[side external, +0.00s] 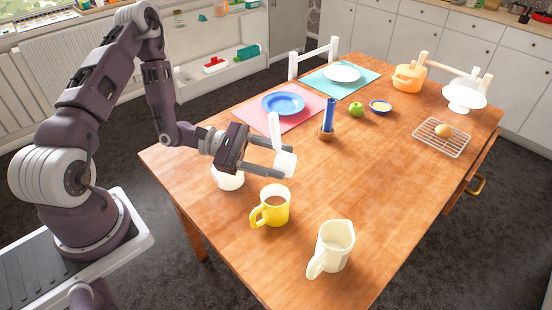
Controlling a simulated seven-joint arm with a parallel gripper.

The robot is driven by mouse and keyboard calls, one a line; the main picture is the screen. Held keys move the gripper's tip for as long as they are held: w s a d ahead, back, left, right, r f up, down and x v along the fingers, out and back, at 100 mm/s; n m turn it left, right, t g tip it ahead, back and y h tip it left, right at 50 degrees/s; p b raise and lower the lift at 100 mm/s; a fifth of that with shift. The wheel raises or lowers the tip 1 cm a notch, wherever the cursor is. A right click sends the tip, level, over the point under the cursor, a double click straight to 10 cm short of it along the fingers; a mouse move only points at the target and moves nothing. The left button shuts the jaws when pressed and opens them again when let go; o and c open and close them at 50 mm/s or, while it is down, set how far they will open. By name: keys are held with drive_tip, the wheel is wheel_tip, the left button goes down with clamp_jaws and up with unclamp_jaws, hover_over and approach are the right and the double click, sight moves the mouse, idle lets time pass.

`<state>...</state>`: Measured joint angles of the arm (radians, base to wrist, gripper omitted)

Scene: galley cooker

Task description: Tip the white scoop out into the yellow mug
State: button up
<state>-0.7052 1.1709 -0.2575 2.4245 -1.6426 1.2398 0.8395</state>
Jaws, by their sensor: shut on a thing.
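The white scoop (286,164) is held above the table, its handle (274,130) pointing up. My gripper (283,160) is shut on the scoop, its fingers reaching to the right. I cannot tell which way the scoop's mouth faces or whether anything is in it. The yellow mug (272,209) stands upright on the table, in front of and below the scoop, with its handle to the left. Its inside looks brownish; I cannot tell if that is contents or shade. The scoop is apart from the mug.
A white bowl (227,182) stands below my gripper, partly hidden. A cream jug (333,245) stands at the front right of the mug. A holder with blue sticks (328,121) is behind. Plates, an apple (356,109) and an orange pot (408,77) are farther back. The table's right middle is clear.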

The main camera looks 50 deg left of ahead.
drive_tip(key=shift+w+d+r+g+y, duration=0.1)
drive_tip(key=shift+d+r+g+y, duration=0.25)
drive_tip(key=shift+y, duration=0.35)
drive_tip(key=shift+a+f, duration=0.15)
